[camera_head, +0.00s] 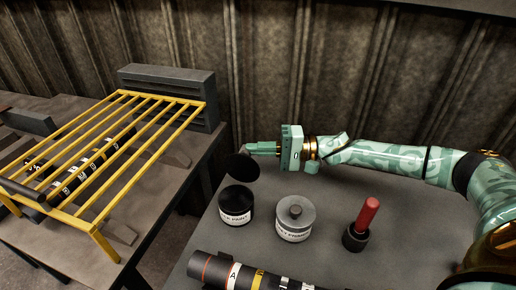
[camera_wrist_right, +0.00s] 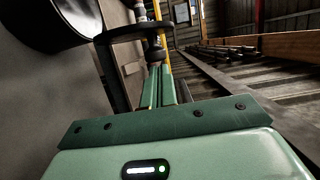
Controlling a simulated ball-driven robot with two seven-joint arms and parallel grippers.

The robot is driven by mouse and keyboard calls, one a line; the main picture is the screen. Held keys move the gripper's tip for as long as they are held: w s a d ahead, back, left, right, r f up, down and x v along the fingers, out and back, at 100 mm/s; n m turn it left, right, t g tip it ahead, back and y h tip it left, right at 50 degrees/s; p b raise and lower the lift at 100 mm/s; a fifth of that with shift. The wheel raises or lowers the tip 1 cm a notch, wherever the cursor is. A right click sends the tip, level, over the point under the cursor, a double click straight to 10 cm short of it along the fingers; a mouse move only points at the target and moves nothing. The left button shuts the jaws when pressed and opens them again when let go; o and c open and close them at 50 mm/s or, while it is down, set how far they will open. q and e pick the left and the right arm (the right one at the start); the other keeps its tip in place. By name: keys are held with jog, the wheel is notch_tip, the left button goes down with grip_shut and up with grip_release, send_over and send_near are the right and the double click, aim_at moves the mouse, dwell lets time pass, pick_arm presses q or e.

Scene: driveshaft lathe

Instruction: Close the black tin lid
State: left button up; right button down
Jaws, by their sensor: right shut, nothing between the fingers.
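The black tin (camera_head: 236,207) with a white label stands on the grey table. Its round black lid (camera_head: 242,168) is raised at the tin's far side, tilted up, not lying on the rim. My right gripper (camera_head: 250,149) is shut and empty, reaching in from the right. Its fingertips are just above and behind the lid's upper edge; I cannot tell if they touch it. In the right wrist view the closed fingers (camera_wrist_right: 160,85) point away from me. My left gripper is not in view.
A red-handled tool (camera_head: 367,217) stands in a black holder further right. A banded shaft (camera_head: 245,275) lies in front. A yellow rack (camera_head: 120,150) is on the left table.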

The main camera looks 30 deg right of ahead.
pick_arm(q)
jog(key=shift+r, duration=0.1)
pick_arm(e)
jog(key=shift+r, duration=0.1)
